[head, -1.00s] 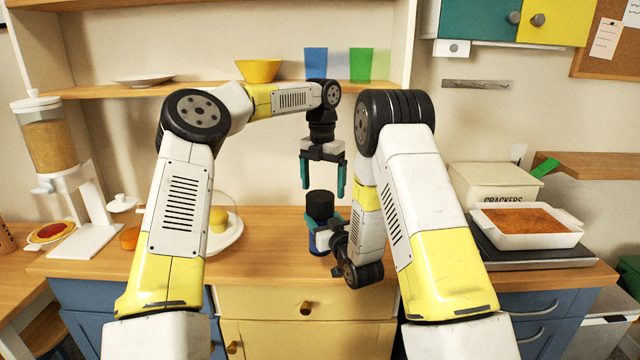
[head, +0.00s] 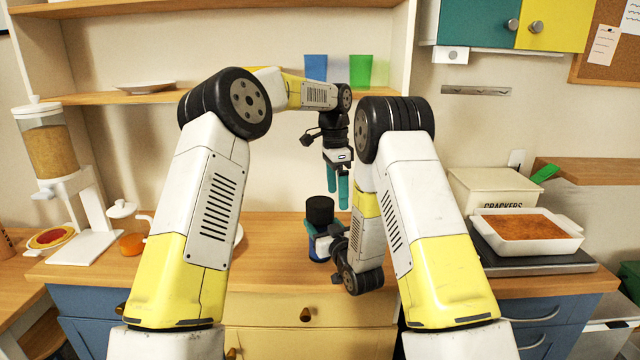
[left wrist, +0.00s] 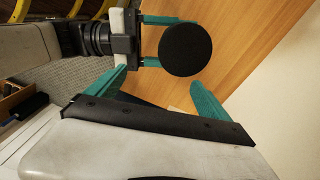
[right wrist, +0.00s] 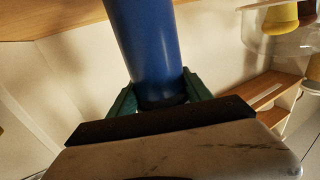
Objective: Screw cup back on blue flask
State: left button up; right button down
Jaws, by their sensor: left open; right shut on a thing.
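The blue flask (head: 317,246) stands upright near the counter's front edge, with a wide black cup (head: 320,209) on its top. I cannot tell whether the cup is screwed tight. My right gripper (head: 330,243) is shut on the flask's body from the right; the right wrist view shows the blue body (right wrist: 146,45) between its teal fingers. My left gripper (head: 337,197) is open and empty, pointing down, above and slightly right of the cup. In the left wrist view the cup's round black top (left wrist: 185,49) lies beyond the left fingers, apart from them.
A glass teapot (head: 130,225) and a cereal dispenser (head: 60,160) stand at the left. The cracker box (head: 490,185) and a baking dish (head: 525,232) are at the right. A shelf (head: 225,93) runs behind my arms. My right forearm stands close beside my left gripper.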

aim_at(320, 201)
pick_arm(q)
jog(key=n, duration=0.8)
jog(key=a+n, duration=0.1)
jog(key=n, duration=0.3)
jog(key=shift+w+a+r, duration=0.1)
jog(key=shift+w+r, duration=0.2)
jog(key=n, duration=0.3)
jog(key=shift+w+a+r, duration=0.1)
jog(key=shift+a+r, duration=0.05)
jog(key=n, duration=0.4)
jog(key=shift+w+a+r+n, duration=0.2)
jog(key=shift+a+r+n, duration=0.05)
jog(key=shift+r+n, duration=0.15)
jog(key=n, duration=0.4)
jog(key=shift+w+a+r+n+t, duration=0.15)
jog(key=shift+a+r+n+t, duration=0.15)
jog(key=shift+r+t, duration=0.1)
jog(key=shift+w+a+n, duration=0.1)
jog(key=shift+a+n, duration=0.1)
jog(key=shift+n, duration=0.6)
jog(key=a+n, duration=0.1)
jog(key=f+n, duration=0.1)
jog(key=n, duration=0.1)
jog(key=shift+a+y, duration=0.35)
jog(key=shift+y, duration=0.05)
jog(key=shift+f, duration=3.95)
